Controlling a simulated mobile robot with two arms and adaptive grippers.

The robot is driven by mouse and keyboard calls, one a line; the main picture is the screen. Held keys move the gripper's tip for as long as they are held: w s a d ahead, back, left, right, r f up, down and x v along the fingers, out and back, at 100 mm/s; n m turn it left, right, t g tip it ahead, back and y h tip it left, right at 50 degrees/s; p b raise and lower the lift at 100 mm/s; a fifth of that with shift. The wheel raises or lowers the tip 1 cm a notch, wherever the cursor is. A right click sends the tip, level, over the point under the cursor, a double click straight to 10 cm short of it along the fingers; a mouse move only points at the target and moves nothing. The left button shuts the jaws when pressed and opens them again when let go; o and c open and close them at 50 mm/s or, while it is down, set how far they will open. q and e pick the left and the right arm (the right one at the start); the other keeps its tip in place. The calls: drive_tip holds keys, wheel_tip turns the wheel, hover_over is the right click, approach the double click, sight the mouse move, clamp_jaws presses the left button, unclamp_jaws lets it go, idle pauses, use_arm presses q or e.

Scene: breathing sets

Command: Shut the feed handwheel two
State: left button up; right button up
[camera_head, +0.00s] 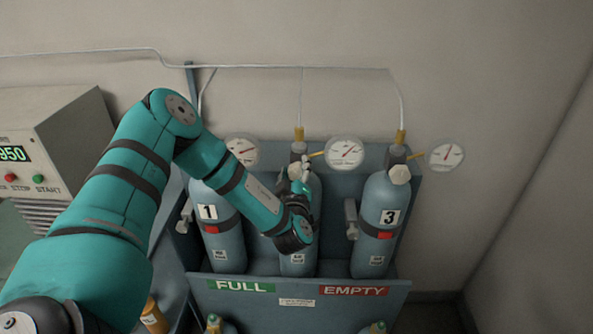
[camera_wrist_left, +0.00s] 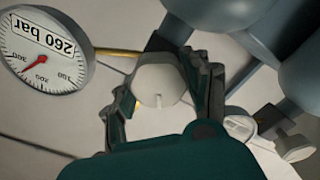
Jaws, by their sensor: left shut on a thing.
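The middle cylinder (camera_head: 314,195), between those marked 1 and 3, is partly hidden behind my left arm. Its feed handwheel, a pale round knob (camera_wrist_left: 158,80), sits between the fingers of my left gripper (camera_wrist_left: 160,95) in the left wrist view. The fingers touch it on both sides, so the gripper is shut on it. In the head view my left gripper (camera_head: 302,176) is at the valve of the middle cylinder. The gauge (camera_head: 345,152) beside this valve also shows in the left wrist view (camera_wrist_left: 45,50), with a "260 bar" label. My right gripper is out of view.
Cylinder 1 (camera_head: 222,240) stands left and cylinder 3 (camera_head: 381,240) right, in a blue rack with FULL (camera_head: 240,286) and EMPTY (camera_head: 353,291) labels. Cylinder 3 has its own pale knob (camera_head: 400,174) and gauge (camera_head: 446,155). A control box (camera_head: 70,125) stands at the left.

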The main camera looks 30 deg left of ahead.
use_arm(q)
drive_tip(key=shift+f, duration=0.1)
drive_tip(key=o, duration=1.2)
drive_tip(key=shift+d, duration=0.1)
drive_tip(key=v, duration=1.2)
